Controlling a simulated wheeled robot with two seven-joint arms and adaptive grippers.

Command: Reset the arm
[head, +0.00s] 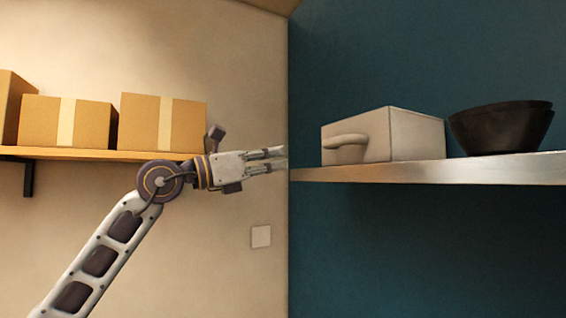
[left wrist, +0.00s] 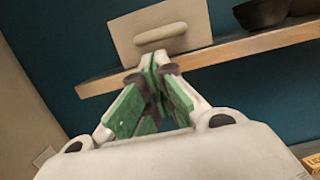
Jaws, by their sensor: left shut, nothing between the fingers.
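My left arm rises from the lower left in the head view. My left gripper (head: 279,159) is raised beside the corner of the two walls and points right, toward the left end of the metal shelf. In the left wrist view the green-padded fingers of my left gripper (left wrist: 152,68) meet at their tips, with nothing between them. They show in front of the shelf and the white box, and I see no contact with either. My right gripper is not in either view.
A white box with a handle (head: 410,135) and dark bowls (head: 500,130) stand on the metal shelf (head: 430,173) at right. Cardboard boxes (head: 185,125) stand on a wooden shelf (head: 95,154) behind my arm. The wall below the metal shelf is clear.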

